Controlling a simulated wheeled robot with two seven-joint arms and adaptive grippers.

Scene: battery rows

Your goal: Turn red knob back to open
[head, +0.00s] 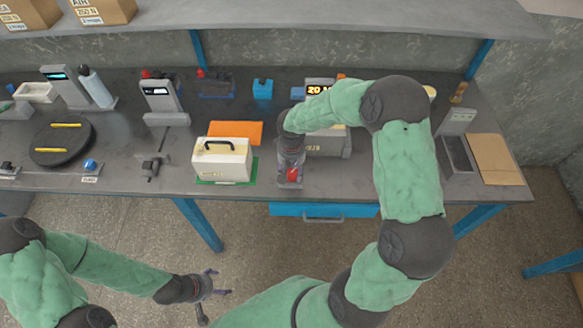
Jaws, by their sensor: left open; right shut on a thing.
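The red knob (293,175) sits low on a grey base at the front edge of the workbench, in the middle of the head view. My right gripper (291,168) reaches down over it from above and is shut on it. The fingers and wrist hide part of the knob and its base, so I cannot tell which way it is turned. My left gripper (222,284) is open and empty, in front of the bench and above the floor, well apart from the knob.
A cream box with a black handle (222,160) stands on a green mat left of the knob. Behind my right arm is a grey device with a lit display (318,90). A black turntable (61,141) and a blue knob (90,164) are further left. A blue drawer (340,210) hangs below.

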